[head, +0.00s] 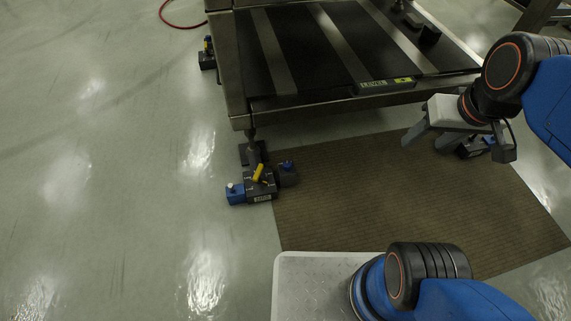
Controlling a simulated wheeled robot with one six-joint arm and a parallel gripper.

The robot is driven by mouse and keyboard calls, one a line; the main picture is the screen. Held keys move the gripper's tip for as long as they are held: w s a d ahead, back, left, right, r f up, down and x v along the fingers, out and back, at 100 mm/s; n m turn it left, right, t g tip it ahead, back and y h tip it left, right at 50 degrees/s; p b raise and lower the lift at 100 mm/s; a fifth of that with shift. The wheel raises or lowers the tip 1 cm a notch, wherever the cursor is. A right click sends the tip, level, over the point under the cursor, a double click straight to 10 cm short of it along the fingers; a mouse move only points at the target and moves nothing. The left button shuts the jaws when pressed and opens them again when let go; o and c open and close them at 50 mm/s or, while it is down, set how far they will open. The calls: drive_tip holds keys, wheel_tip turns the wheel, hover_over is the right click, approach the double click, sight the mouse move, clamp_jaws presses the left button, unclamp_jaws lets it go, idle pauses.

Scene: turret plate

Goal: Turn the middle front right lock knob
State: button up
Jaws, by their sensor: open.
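A lock unit (474,149) stands on the floor at the right, under the front right of the dark table-like frame. It is small and dark, with a blue part on it. My gripper and wrist hide part of it, and I cannot make out its separate knobs. My gripper (423,145) is open, its grey fingers pointing down and left, with nothing seen between them. It appears just left of this unit in the picture; I cannot tell the depth gap. Another lock unit (261,185) at the front left foot shows a yellow handle and blue blocks.
The dark plate (318,48) with light stripes and a level (384,86) on its front edge lies above. A brown mat (375,195) covers the floor in front. A third unit (207,57) stands at the back left. A red hose (180,22) lies beyond. The left floor is clear.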

drive_tip(key=w+a+f+n+g, duration=0.1)
drive_tip(key=w+a+f+n, duration=0.15)
drive_tip(key=w, duration=0.45)
drive_tip(key=w+a+f+n, duration=0.1)
drive_tip(key=w+a, duration=0.2)
drive_tip(key=w, duration=0.4)
drive_tip(key=n+g, duration=0.3)
drive_tip(key=n, duration=0.3)
hover_over(287, 164)
wheel_tip(287, 164, down, 40)
wheel_tip(287, 164, down, 17)
drive_tip(key=shift+f, duration=0.1)
drive_tip(key=c, duration=1.1)
